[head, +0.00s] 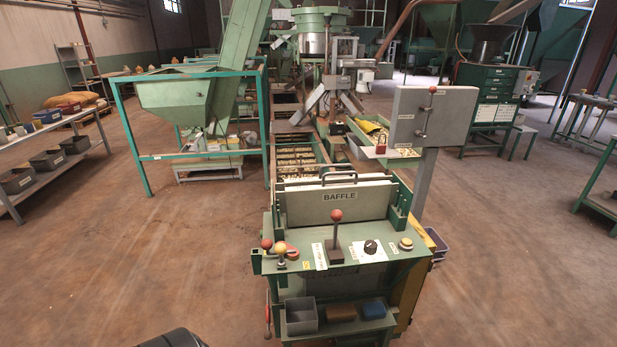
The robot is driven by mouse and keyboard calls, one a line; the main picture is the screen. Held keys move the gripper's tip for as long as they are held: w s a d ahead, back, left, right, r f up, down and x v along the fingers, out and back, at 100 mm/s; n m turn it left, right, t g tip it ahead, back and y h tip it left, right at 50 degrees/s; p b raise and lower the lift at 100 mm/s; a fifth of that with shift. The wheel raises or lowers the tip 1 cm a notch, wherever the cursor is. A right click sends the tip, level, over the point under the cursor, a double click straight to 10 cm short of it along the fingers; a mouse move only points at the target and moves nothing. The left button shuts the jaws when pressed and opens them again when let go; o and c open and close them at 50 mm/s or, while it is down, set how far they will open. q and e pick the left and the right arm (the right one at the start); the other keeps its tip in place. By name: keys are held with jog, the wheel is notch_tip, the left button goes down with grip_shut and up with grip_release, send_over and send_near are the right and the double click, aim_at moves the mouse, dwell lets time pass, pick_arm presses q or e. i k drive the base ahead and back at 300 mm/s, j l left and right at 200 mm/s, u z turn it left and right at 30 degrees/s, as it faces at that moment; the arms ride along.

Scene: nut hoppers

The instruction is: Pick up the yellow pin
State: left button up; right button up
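What looks like the yellow pin (281,248) has a round yellow knob and stands upright at the left end of the green control panel (310,236). A red-knobbed pin or lever (266,244) stands just left of it, and a red ring (292,254) lies close on its right. The lower part of the yellow pin is too small to make out. Neither of my grippers is in the head view, so nothing is seen touching the pin.
A red-knobbed lever (336,216), a black dial (370,247) and a yellow button (405,243) sit further right on the panel. The upright BAFFLE plate (340,201) stands behind. A shelf below holds a grey bin (301,317). Open floor lies on both sides.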

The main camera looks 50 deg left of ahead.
aim_at(280, 249)
jog(key=u, duration=1.7)
jog(key=j+z, duration=0.1)
jog(key=z, duration=0.3)
jog(key=i+j+z, duration=0.1)
jog(key=z, duration=0.3)
jog(key=j+z, duration=0.2)
jog(key=j, duration=0.5)
jog(key=j+z, duration=0.2)
jog(key=j, duration=0.45)
jog(key=j+z, duration=0.25)
jog(key=j, duration=0.45)
jog(key=k+j+z, duration=0.2)
jog(key=j, duration=0.45)
